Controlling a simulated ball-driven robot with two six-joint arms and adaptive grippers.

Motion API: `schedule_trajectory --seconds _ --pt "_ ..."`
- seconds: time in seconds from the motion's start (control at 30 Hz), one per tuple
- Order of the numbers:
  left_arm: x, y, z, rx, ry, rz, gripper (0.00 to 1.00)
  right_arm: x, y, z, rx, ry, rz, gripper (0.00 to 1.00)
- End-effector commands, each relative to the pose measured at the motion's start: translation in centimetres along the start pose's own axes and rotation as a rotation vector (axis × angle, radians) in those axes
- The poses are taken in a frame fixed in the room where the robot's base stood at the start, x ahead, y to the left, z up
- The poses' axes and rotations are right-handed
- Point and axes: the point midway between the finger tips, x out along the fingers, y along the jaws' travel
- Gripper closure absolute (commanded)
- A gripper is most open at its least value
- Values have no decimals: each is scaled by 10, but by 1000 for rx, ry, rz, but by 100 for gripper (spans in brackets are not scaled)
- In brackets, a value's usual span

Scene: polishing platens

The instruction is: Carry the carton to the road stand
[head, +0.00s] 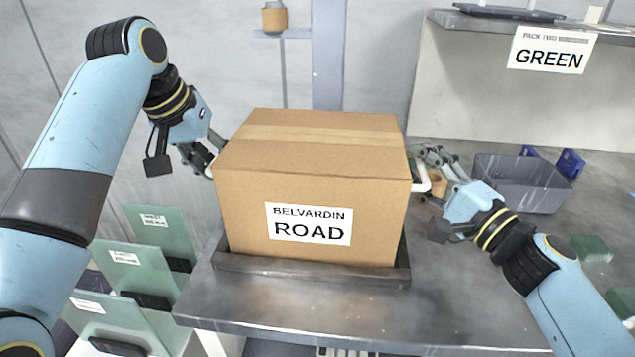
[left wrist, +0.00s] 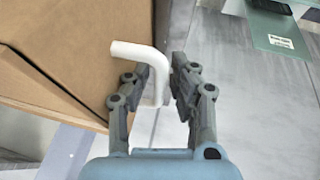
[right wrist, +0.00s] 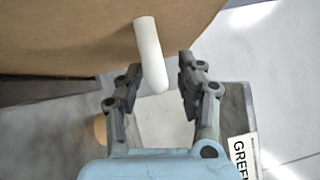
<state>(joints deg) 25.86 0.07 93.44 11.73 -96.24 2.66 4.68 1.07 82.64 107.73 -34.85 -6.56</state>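The carton (head: 312,193) is a closed brown box labelled BELVARDIN ROAD, with a white handle on each side. It sits upright in a dark shallow tray (head: 310,272) on a grey table. My left gripper (head: 207,163) is at the carton's left side; in the left wrist view its open fingers stand at either side of the white left handle (left wrist: 140,54). My right gripper (head: 432,165) is at the right side; in the right wrist view its open fingers stand around the end of the white right handle (right wrist: 149,50). Neither gripper is closed on a handle.
A sign reading GREEN (head: 550,52) hangs on a bench at the back right. A grey bin (head: 525,180) stands right of the carton, beyond my right arm. Several green panels (head: 125,268) stand at the lower left. The table's front right (head: 455,300) is clear.

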Motion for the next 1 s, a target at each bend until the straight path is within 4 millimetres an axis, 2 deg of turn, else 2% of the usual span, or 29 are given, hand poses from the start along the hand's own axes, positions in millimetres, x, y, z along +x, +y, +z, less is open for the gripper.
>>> schedule_trajectory --seconds 0.1,0.27,0.37,0.4,1.0 --pt "0 0 0 0 0 0 80 0 0 0 0 0 0 64" --pt "0 0 0 0 -1 0 100 0 0 0 0 0 0 85" --pt "0 0 0 0 -1 0 100 0 0 0 0 0 0 98" --pt "0 0 0 0 -1 1 100 0 0 0 0 0 1 100" --pt "-3 2 -3 3 7 4 100 0 -2 0 1 -1 -3 100"
